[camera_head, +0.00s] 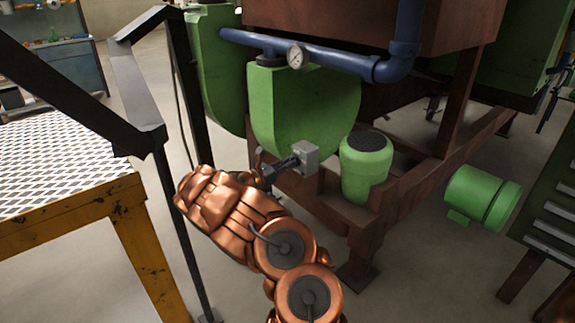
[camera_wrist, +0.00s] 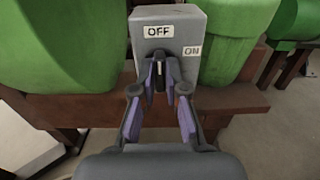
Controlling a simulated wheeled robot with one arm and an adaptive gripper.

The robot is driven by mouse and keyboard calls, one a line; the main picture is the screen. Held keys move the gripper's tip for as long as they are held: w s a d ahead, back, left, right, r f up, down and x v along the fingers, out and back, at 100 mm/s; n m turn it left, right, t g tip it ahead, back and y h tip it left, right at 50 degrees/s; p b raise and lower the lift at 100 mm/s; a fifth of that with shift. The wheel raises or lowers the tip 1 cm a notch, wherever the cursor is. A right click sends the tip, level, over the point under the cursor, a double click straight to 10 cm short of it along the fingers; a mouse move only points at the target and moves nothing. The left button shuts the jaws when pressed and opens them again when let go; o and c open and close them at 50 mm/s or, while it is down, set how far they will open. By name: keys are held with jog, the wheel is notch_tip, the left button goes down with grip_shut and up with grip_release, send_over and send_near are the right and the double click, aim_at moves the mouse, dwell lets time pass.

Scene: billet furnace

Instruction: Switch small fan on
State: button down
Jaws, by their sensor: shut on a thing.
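The grey switch box (camera_wrist: 185,28) with OFF and ON labels fills the upper middle of the wrist view. It also shows in the head view (camera_head: 306,158), in front of a green fan housing. Its dark switch knob (camera_wrist: 159,72) stands upright, its light mark pointing up toward OFF; ON is at the right. My gripper (camera_wrist: 160,76) is shut on the knob, one finger on each side. In the head view my gripper (camera_head: 279,168) meets the box from the left; the fingers hide most of the knob.
A green fan housing (camera_head: 290,105) stands behind the box, with a blue pipe (camera_head: 325,57) and gauge above. A green motor (camera_head: 366,168) stands just right on the rusty frame. A black railing (camera_head: 135,85) and yellow platform (camera_head: 70,205) lie close left of my arm.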

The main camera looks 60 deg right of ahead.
jog(key=shift+b, duration=0.3)
jog(key=shift+s+f+m+b, duration=0.1)
jog(key=shift+m+b, duration=2.75)
jog(key=shift+m, duration=0.1)
jog(key=shift+s+f+m+b, duration=0.1)
jog(key=shift+m+b, duration=2.7)
jog(key=shift+m, duration=0.15)
jog(key=shift+r, duration=0.1)
jog(key=c, duration=1.2)
grip_release()
